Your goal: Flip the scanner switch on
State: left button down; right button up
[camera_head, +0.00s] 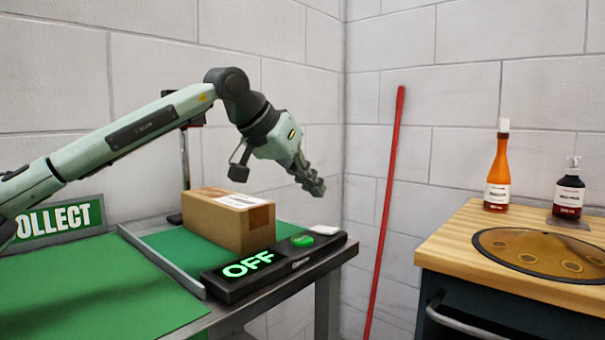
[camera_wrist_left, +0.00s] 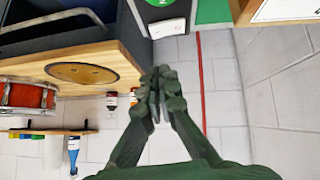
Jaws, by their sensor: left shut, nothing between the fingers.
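The scanner switch is a long black bar (camera_head: 290,264) at the front edge of the green-topped bench. Its lit display (camera_head: 248,264) reads OFF in green, and a round green button (camera_head: 302,240) sits toward its right end. My left gripper (camera_head: 314,186) is shut and empty, pointing down and to the right in the air above the button end, apart from it. In the left wrist view the closed fingers (camera_wrist_left: 157,80) show, with part of the black bar and a green button edge (camera_wrist_left: 158,2) at the top. My right gripper is not in view.
A cardboard box (camera_head: 229,220) stands on the bench just behind the bar. A COLLECT sign (camera_head: 60,221) and a metal rail (camera_head: 160,258) lie to the left. A red pole (camera_head: 385,210) leans on the wall. A wooden counter (camera_head: 450,243) with bottles stands at right.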

aim_at(324, 237)
pick_arm(q)
jog(key=x, duration=0.4)
jog(key=shift+s, duration=0.1)
notch_tip(324, 237, down, 2)
jog(key=shift+d+f, duration=0.1)
jog(key=shift+f, duration=0.15)
jog(key=shift+s+f, duration=0.1)
jog(key=shift+f, duration=0.6)
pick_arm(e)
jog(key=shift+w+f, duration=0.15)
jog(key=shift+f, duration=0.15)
